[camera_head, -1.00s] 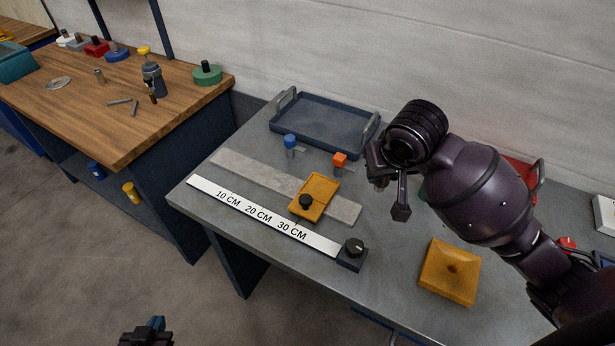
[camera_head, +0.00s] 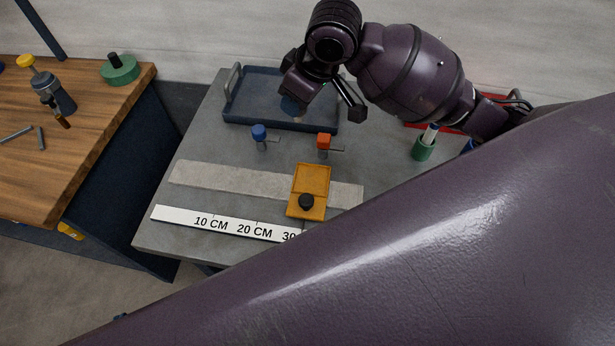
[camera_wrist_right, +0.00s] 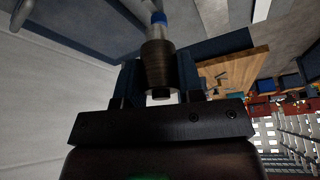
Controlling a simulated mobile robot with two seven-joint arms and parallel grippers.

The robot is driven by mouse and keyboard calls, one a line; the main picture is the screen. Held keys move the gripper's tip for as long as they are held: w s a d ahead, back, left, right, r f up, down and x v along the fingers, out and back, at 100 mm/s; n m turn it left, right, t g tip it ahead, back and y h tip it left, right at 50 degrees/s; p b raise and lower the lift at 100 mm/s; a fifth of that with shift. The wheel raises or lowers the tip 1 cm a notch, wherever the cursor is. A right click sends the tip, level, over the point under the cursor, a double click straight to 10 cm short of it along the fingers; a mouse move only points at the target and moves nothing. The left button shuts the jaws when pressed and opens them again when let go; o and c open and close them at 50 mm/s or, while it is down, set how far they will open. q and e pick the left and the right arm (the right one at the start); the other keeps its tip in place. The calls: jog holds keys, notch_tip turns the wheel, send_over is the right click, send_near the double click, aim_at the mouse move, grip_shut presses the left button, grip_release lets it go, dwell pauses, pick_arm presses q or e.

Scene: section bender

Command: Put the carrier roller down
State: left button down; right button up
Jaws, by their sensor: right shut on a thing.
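My right gripper (camera_head: 323,97) is over the dark blue tray (camera_head: 262,112) at the back of the grey table. In the right wrist view, its jaws (camera_wrist_right: 160,82) are shut on a dark brown cylinder, the carrier roller (camera_wrist_right: 159,65). A pale shaft stands beyond the roller in that view. In the head view the roller is mostly hidden by the gripper, and I cannot tell whether it touches the tray. My left gripper cannot be made out.
My own purple arm covers the front right.

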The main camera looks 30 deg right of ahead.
jog(key=shift+s+r+n+g+y, duration=0.1)
jog(key=shift+r+n+g+y, duration=0.05)
jog(key=shift+n, duration=0.45)
jog(key=shift+r+n+g+y, duration=0.1)
jog(key=shift+n+g+y, duration=0.05)
jog(key=shift+n, duration=0.45)
jog(key=s+r+n+g+y+b, duration=0.1)
jog(key=s+r+n+g+b, duration=0.25)
jog(key=n, duration=0.45)
jog(key=n+b, duration=0.1)
send_over(303, 184)
jog(key=d, duration=0.2)
notch_tip(303, 184, down, 14)
jog(key=shift+y, duration=0.3)
notch_tip(303, 184, down, 6)
jog(key=shift+d+r+b, duration=0.15)
jog(key=shift+b, duration=0.3)
jog(key=o, duration=0.9)
jog(key=shift+f, duration=0.2)
jog(key=shift+o, duration=0.3)
